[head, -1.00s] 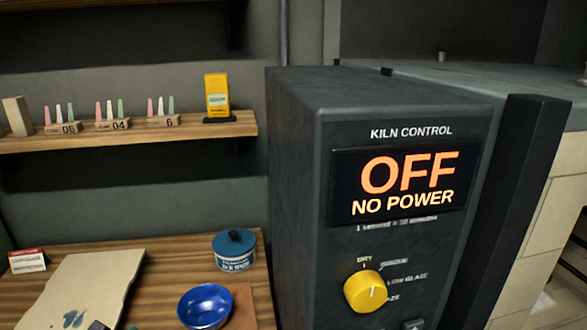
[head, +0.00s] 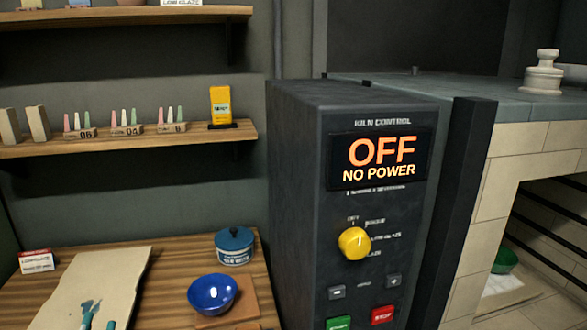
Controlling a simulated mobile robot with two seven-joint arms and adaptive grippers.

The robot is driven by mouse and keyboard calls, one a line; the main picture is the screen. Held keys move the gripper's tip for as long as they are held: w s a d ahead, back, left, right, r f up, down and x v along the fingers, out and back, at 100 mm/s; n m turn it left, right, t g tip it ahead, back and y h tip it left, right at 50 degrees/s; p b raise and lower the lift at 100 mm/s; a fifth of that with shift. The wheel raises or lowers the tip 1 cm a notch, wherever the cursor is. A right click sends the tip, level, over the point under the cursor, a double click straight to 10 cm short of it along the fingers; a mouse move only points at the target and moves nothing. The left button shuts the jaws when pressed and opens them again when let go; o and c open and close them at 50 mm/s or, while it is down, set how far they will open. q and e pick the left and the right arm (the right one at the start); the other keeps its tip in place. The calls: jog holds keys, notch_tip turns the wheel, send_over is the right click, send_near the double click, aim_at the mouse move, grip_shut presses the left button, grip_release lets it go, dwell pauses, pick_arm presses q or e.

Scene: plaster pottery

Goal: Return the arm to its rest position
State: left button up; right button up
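The rest of the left arm is cut off by the frame. My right gripper and arm are not in view.
A blue bowl (head: 212,293) sits on a brown board, near a blue lidded jar (head: 234,246). The kiln control box (head: 300,200) reads "OFF NO POWER". To its right stands the brick kiln (head: 490,215), its opening showing a green bowl (head: 504,261).

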pick_arm(q)
jog(key=s+f+n+g+y, duration=0.1)
jog(key=s+f+n+g, duration=0.2)
jog(key=f+n+g, duration=0.3)
jog(key=s+f+n+g+y, duration=0.1)
jog(key=s+f+n+g, duration=0.15)
jog(key=f+n, duration=0.45)
jog(key=s+d+f+g+h, duration=0.7)
jog(key=s+d+f+g, duration=0.2)
jog(key=s+d+f, duration=0.4)
notch_tip(320, 180, down, 21)
jog(key=d, duration=0.1)
jog(key=s+a+f+g, duration=0.2)
jog(key=s+f, duration=1.3)
jog(key=shift+s+a+m+y, duration=0.25)
jog(key=shift+a+m+y, duration=0.05)
jog(key=shift+m, duration=0.1)
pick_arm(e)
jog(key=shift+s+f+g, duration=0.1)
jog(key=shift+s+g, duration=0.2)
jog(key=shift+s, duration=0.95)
